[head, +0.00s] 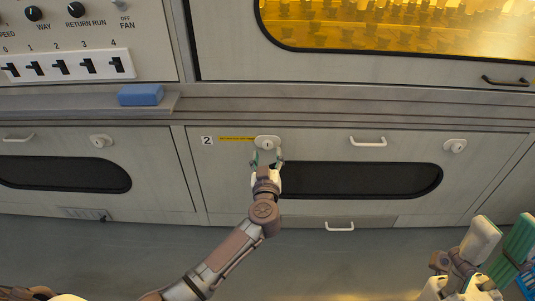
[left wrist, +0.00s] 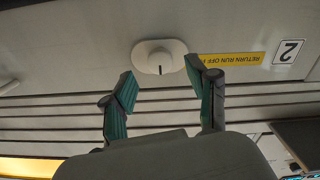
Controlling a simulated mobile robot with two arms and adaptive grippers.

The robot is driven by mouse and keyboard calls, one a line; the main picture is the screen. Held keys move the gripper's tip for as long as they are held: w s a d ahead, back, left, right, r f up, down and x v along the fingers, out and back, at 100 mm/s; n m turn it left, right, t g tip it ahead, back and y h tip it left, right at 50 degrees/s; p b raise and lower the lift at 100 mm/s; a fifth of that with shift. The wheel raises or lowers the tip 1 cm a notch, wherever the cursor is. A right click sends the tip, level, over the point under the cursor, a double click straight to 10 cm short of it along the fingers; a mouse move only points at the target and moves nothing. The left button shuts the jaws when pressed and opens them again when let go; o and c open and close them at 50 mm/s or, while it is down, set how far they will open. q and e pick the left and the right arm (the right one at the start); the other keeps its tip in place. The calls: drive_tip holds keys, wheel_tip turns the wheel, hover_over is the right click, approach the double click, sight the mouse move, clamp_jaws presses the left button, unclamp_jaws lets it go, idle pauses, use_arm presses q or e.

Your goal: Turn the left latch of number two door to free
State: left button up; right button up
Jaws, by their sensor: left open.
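The number two door (head: 330,215) is a pale panel with a dark oval window, marked by a "2" label (head: 207,140). Its left latch (head: 267,142) is a white knob on an oval plate, beside a yellow strip. My left gripper (head: 267,160) is open just below this latch, its teal fingertips apart on either side. In the left wrist view, turned upside down, the latch (left wrist: 160,50) sits just beyond the open fingertips (left wrist: 158,72), with a small dark mark on its knob. I see no clear contact. My right gripper (head: 500,240) is at the lower right, its jaw state unclear.
The door also has a white handle (head: 368,141) and a right latch (head: 455,146). A blue block (head: 141,95) lies on the ledge above left, under the switch panel (head: 70,66). A neighbouring door (head: 150,170) is at left. A lower handle (head: 339,226) sits below.

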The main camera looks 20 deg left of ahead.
sight(267, 147)
use_arm(q)
drive_tip(key=shift+b+x, duration=0.6)
drive_tip(key=shift+x, duration=1.1)
clamp_jaws()
